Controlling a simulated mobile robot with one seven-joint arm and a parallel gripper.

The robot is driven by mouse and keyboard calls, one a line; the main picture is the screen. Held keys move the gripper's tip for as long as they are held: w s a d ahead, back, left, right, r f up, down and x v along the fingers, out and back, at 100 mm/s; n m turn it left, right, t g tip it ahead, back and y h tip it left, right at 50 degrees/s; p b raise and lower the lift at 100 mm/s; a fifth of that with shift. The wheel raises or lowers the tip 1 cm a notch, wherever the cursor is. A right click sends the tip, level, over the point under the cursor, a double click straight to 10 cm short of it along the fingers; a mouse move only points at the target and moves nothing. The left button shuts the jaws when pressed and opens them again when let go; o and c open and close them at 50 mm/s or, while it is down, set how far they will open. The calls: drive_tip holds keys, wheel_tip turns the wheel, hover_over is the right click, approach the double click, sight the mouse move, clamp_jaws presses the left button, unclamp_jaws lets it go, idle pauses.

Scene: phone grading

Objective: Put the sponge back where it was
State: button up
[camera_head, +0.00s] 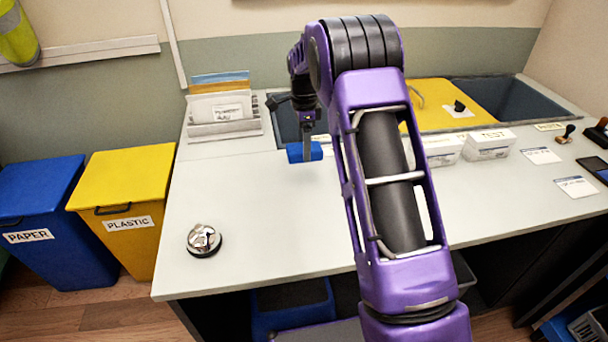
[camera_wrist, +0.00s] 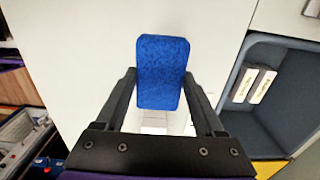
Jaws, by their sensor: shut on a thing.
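The blue sponge (camera_head: 304,151) is in my gripper (camera_head: 308,138), over the back left part of the white counter (camera_head: 250,220). In the wrist view the sponge (camera_wrist: 162,72) sits between the two dark fingers of my gripper (camera_wrist: 161,92), which are shut on it. My purple arm hides part of the counter's middle.
A grey sunken bin (camera_wrist: 275,95) holding two labelled items lies beside the sponge in the wrist view. A file rack (camera_head: 224,125) stands at the back left. A bell (camera_head: 203,240) stands front left. White boxes (camera_head: 489,144) stand right of my arm. The front left counter is mostly clear.

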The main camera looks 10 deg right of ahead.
wheel_tip(320, 180, down, 8)
drive_tip(key=shift+f+b, duration=0.1)
drive_tip(key=shift+b, duration=0.4)
drive_tip(key=shift+f, duration=0.15)
drive_tip(key=o, duration=1.2)
wheel_tip(320, 180, up, 12)
drive_tip(key=shift+r+p, duration=0.15)
drive_tip(key=shift+p, duration=0.65)
